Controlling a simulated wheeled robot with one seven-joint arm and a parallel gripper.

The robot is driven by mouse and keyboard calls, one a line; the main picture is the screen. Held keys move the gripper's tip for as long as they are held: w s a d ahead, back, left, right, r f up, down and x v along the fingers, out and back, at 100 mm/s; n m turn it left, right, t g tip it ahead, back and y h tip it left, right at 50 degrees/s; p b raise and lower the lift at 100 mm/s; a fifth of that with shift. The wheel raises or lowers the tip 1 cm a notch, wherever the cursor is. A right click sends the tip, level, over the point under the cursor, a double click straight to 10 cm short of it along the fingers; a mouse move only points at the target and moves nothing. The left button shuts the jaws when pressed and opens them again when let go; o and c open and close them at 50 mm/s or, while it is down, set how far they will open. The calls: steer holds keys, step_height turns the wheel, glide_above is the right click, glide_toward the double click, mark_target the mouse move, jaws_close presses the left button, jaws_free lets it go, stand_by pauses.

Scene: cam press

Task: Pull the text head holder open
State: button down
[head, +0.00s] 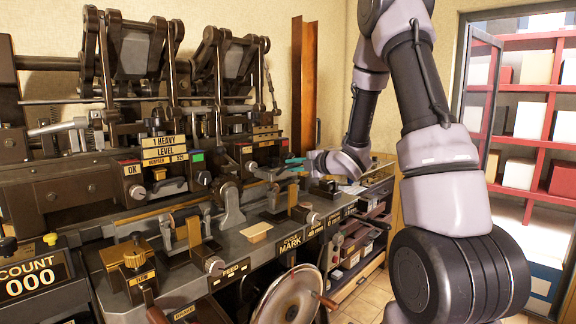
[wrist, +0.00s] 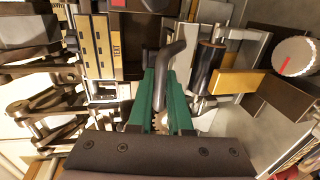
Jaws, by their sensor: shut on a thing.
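My gripper (head: 293,162) is at the right end of the press in the head view, its teal fingers pointing left. In the wrist view my gripper (wrist: 163,72) has its green fingers closed on a grey bent handle (wrist: 174,52). A brass plate reading TEXT (wrist: 116,48) is just left of that handle, on the block that appears to be the text head holder (wrist: 102,45). The fingers hide part of the handle. How far the holder stands open cannot be told from these views.
A dark cylinder (wrist: 207,63) and brass block (wrist: 238,82) are close right of the fingers. A dial with a red mark (wrist: 296,62) is farther right. The press bed (head: 275,232) holds several brass fittings. A handwheel (head: 287,297) is below; red shelves (head: 530,110) are at right.

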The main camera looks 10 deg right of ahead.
steer(key=shift+s+d, duration=0.35)
steer(key=shift+s, duration=0.1)
steer(key=c, duration=0.8)
jaws_free()
steer(key=shift+c, duration=0.2)
steer(key=v, duration=1)
steer(key=shift+s+d, duration=0.2)
steer(key=shift+s, duration=0.1)
steer(key=shift+r, duration=0.1)
